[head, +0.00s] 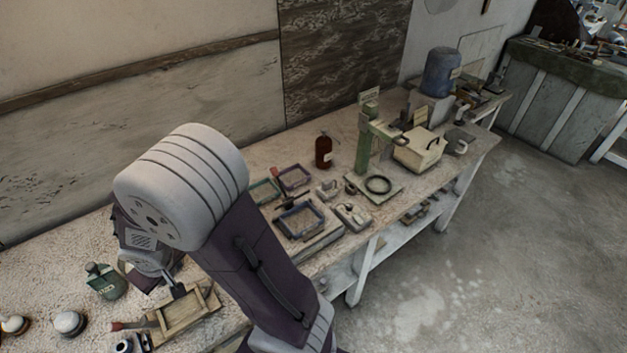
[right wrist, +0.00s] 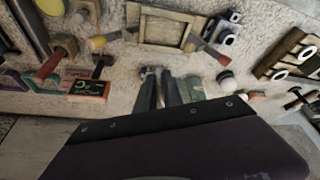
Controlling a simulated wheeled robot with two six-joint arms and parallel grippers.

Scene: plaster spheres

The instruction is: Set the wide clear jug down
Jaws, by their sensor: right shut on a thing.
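My right arm reaches in from the bottom of the head view, over the near left part of the workbench (head: 40,262). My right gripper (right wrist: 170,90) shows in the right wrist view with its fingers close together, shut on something. The wide clear jug cannot be made out clearly in either view; what lies between the fingers is hard to see. In the head view the wrist and arm hide much of the gripper. My left gripper is not in view.
Near the gripper are a wooden frame (head: 185,318), a green bottle (head: 104,282) and white-topped round things (head: 69,323). Further right stand shallow trays (head: 300,220), a brown bottle (head: 323,151), a green stand (head: 363,150) and a large blue container (head: 440,72). The bench is cluttered.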

